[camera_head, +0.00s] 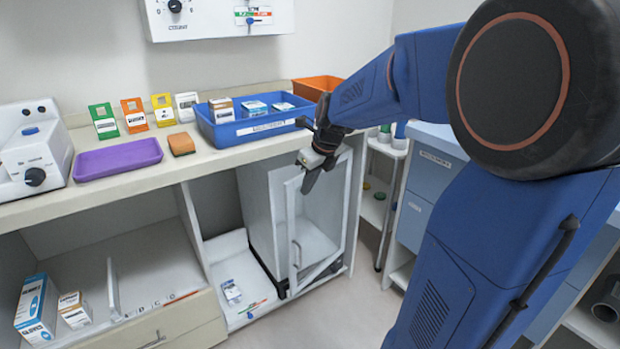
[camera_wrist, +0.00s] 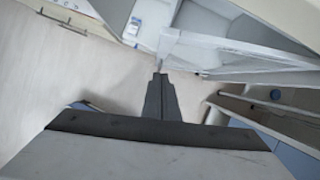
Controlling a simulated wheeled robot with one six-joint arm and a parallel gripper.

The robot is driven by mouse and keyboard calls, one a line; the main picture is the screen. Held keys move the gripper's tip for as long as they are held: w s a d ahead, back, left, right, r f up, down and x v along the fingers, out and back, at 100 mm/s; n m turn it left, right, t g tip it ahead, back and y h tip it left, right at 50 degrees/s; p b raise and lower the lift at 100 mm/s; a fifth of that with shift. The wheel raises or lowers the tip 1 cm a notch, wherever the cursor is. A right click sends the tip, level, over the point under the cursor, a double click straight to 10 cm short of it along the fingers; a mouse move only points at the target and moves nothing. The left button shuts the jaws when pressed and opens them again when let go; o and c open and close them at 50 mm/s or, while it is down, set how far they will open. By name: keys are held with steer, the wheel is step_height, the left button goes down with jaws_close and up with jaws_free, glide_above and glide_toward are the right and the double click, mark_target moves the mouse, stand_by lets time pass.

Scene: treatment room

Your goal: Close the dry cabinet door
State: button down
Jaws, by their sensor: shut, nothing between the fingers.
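The dry cabinet (camera_head: 265,205) is a pale box under the counter, at the counter's right end. Its door (camera_head: 294,238) is a light frame with a vertical handle, and it stands open, swung out toward the left. My gripper (camera_head: 308,184) is at the top of the cabinet opening, close to the door's upper part; I cannot tell if it touches. In the wrist view my gripper (camera_wrist: 161,76) is shut and empty, its tips beside the pale door edge (camera_wrist: 180,50). The gripper hides part of the cabinet's top front.
A blue bin (camera_head: 250,131), a purple tray (camera_head: 118,159) and several small boxes stand on the counter above. A white tray (camera_head: 240,312) lies on the lower left of the cabinet. Blue drawers (camera_head: 425,185) and a shelf rack (camera_head: 375,200) stand to the right. Floor in front is clear.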

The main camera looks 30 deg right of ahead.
steer(key=w+f, duration=0.1)
steer(key=w+a+f, duration=0.1)
steer(key=w, duration=0.1)
steer(key=w+f, duration=0.2)
steer(key=shift+w+a, duration=0.2)
steer(key=shift+a, duration=0.2)
